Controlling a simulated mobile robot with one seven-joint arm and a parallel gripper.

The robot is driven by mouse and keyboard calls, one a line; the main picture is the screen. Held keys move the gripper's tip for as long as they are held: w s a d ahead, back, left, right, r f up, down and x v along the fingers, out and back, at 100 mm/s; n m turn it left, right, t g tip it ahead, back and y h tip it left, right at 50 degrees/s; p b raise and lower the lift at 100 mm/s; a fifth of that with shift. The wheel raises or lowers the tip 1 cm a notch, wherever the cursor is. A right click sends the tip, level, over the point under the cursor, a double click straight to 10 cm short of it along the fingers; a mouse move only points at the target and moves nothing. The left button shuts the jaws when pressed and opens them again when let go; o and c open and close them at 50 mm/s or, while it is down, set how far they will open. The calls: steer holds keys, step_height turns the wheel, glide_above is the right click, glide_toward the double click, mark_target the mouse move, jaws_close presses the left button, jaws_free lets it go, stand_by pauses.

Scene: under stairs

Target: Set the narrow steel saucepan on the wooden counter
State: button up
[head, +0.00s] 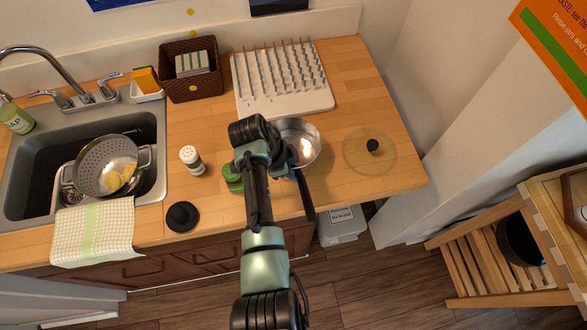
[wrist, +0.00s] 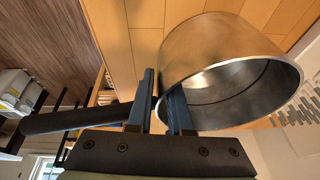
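The narrow steel saucepan (head: 304,134) is at the front middle of the wooden counter (head: 345,197), partly hidden by my arm. Its black handle (head: 305,192) points toward the counter's front edge. In the wrist view the saucepan (wrist: 225,45) fills the upper right, its opening toward the lower right, and the handle (wrist: 75,119) runs left. My gripper (wrist: 165,95) is at the rim beside the handle, with the pan wall between its fingers. It looks shut on that wall. In the head view its fingers are hidden. I cannot tell whether the pan's base touches the counter.
A glass lid (head: 384,161) lies right of the pan. A white drying rack (head: 262,101) and a brown basket (head: 176,88) stand behind. A shaker (head: 192,160), a green item (head: 232,177) and a black lid-like disc (head: 182,217) are left. The sink holds a colander (head: 92,169).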

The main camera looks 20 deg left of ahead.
steer(key=shift+o, duration=1.2)
steer(key=shift+r, duration=0.1)
steer(key=b+v, duration=0.1)
steer(key=v, duration=1.1)
